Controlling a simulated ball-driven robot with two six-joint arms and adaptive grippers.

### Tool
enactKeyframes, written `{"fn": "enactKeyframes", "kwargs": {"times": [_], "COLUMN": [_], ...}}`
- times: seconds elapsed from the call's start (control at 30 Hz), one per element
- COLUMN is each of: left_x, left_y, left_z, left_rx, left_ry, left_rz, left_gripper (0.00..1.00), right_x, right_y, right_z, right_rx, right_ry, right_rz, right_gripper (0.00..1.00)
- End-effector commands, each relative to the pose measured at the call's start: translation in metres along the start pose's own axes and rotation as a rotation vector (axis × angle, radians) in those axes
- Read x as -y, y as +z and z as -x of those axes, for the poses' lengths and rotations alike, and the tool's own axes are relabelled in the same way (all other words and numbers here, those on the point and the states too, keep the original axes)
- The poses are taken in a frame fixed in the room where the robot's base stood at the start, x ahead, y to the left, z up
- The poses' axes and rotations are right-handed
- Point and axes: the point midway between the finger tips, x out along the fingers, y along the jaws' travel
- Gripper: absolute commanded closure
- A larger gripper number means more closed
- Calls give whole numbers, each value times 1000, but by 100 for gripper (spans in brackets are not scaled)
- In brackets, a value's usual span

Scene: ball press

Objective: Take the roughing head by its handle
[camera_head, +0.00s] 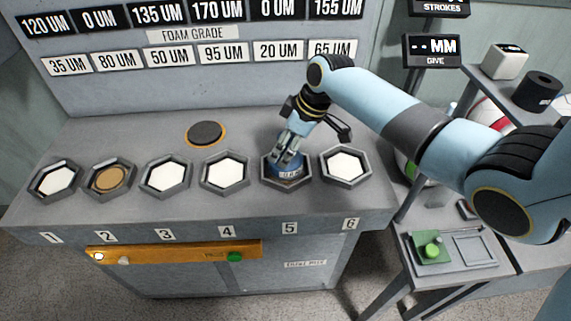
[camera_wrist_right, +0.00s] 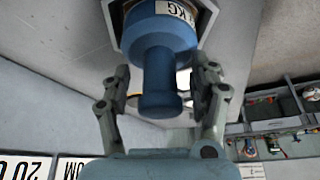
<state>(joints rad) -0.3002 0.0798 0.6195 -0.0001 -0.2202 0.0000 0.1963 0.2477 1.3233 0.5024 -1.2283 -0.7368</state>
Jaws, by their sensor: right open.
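A blue head with a handle (camera_head: 284,181) stands in the hexagonal socket marked 5. I take it for the roughing head; its white label, partly readable as KG, also shows in the right wrist view. There its blue handle (camera_wrist_right: 160,85) points toward the palm. My right gripper (camera_head: 289,154) is over it and open, with one finger on each side of the handle. The fingers look apart from the handle, though the depth is hard to tell. In the head view the gripper hides most of the handle. My left gripper is in neither view.
Sockets 1, 3, 4 (camera_head: 226,172) and 6 (camera_head: 345,166) hold white discs, and socket 2 (camera_head: 109,179) a tan one. A dark round pad (camera_head: 206,133) lies behind them. A side table (camera_head: 455,262) with a green block stands at the right.

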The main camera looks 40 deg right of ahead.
Motion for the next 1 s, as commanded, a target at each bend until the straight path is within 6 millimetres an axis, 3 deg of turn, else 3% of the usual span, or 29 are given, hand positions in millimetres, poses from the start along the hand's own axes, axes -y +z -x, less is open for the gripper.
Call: {"fn": "enactKeyframes", "kwargs": {"times": [0.13, 0.6, 1.0], "left_x": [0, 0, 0], "left_y": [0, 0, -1], "left_z": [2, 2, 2], "left_rx": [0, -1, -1], "left_ry": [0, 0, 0], "left_rz": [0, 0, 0], "left_gripper": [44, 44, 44], "right_x": [0, 0, -1], "right_y": [-1, -1, -3], "right_z": [2, 2, 3], "right_rx": [-1, -1, -4], "right_ry": [1, 0, 2], "right_rz": [0, 0, 1], "right_gripper": [40, 100, 100]}}
